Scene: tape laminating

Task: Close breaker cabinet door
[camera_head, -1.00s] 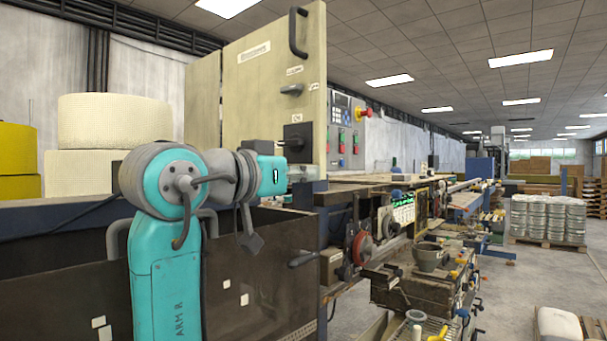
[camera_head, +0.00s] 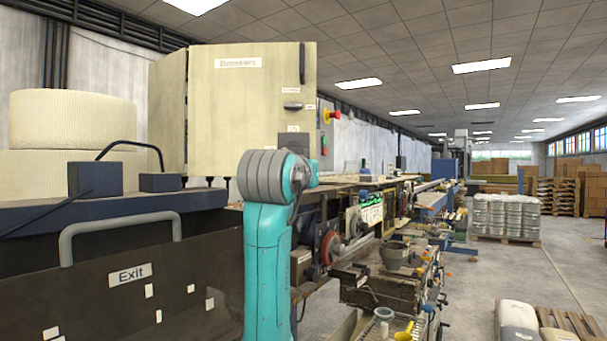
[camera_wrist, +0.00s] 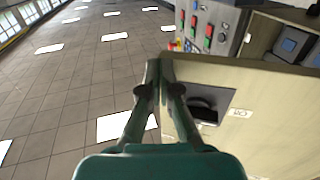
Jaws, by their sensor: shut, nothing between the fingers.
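The breaker cabinet door (camera_head: 235,110) is a beige panel with a "Breakers" label, a dark vertical handle (camera_head: 302,63) and a small latch. In the wrist view the door (camera_wrist: 265,130) stands open, with its edge crossing the picture and grey-blue parts inside the cabinet (camera_wrist: 290,45) showing beyond it. My gripper (camera_wrist: 160,66) is shut and empty, its fingertips over the door edge in the picture; I cannot tell whether they touch it. In the head view my arm hides the gripper and the door's lower right corner.
A control panel (camera_wrist: 205,28) with coloured buttons lies beyond the door edge. A cluttered workbench (camera_head: 385,285) is to the right, with open floor (camera_head: 480,275) beyond.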

